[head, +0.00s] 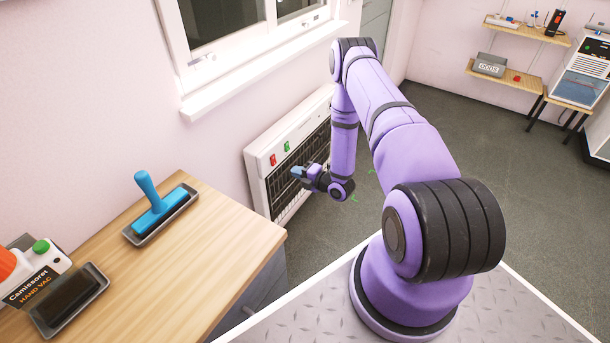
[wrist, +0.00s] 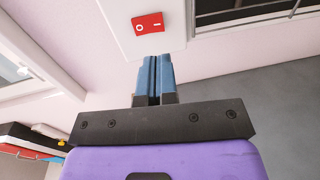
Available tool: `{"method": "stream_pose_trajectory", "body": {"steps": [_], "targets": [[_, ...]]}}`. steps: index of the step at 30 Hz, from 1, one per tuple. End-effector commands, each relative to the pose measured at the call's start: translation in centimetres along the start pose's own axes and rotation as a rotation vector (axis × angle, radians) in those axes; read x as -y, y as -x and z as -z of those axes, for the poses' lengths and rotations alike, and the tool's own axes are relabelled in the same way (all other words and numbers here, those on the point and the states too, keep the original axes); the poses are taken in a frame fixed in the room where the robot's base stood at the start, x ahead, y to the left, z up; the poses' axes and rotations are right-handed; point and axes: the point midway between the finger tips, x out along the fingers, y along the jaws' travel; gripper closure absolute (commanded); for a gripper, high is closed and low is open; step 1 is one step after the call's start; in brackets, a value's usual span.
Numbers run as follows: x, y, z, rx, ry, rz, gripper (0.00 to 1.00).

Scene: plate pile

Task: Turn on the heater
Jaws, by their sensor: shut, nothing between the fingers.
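The heater (head: 259,168) is a white wall unit with a dark grille, low under the window. A red switch (head: 273,160) and a green switch (head: 287,146) sit on its top left part. In the wrist view the red switch (wrist: 148,23) shows a circle and a bar mark on the heater's white panel (wrist: 118,33). My gripper (head: 297,172) is in front of the heater, to the right of and below the red switch. In the wrist view my gripper (wrist: 154,60) has its blue fingers together, just below the switch. Contact cannot be told.
A wooden counter (head: 215,235) stands at the left, with a blue-handled brush (head: 152,190) and a hand vac box (head: 35,275) on it. The window sill (head: 260,70) juts out above the heater. The grey floor right of the heater is open.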

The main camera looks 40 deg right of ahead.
Motion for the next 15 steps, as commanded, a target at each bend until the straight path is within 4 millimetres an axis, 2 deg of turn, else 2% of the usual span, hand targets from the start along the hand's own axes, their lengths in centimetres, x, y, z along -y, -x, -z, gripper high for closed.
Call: {"method": "stream_pose_trajectory", "body": {"steps": [3, 9, 15], "targets": [[0.0, -2.3, 0.0, -0.001, 0.0, -0.002, 1.0], [0.0, -5.6, 0.0, -0.001, 0.0, -0.001, 1.0], [0.0, -7.5, 0.0, 0.0, -0.001, 0.0, 1.0]]}}
